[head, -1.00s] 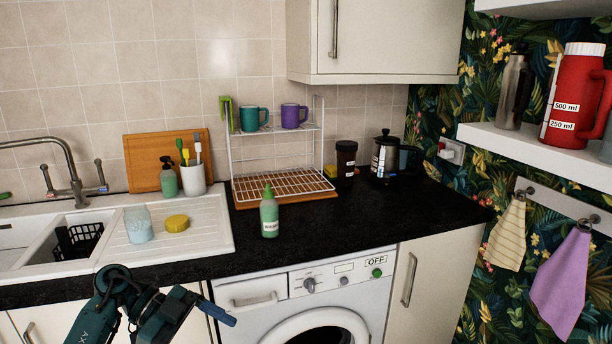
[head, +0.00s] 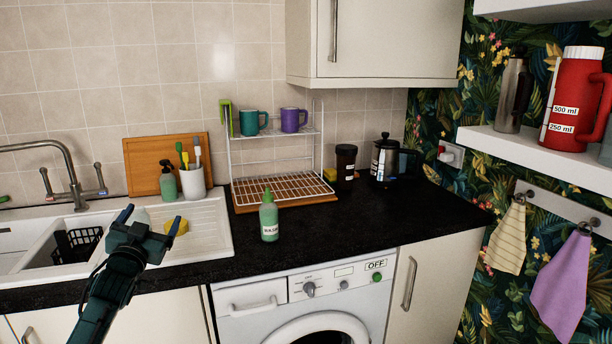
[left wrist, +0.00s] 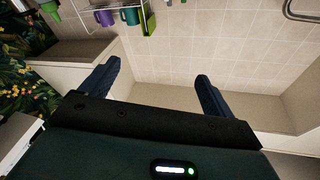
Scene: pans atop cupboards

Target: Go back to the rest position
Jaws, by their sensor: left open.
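My left gripper (head: 149,216) is raised in front of the sink's drainer in the head view, fingers pointing up. Its fingers are apart with nothing between them. My right gripper is not in view.
A green wash bottle (head: 269,217) stands on the black worktop (head: 360,222) near its front edge. Behind it is a wire rack (head: 276,187) with two mugs. A tap (head: 68,170) rises over the sink at left.

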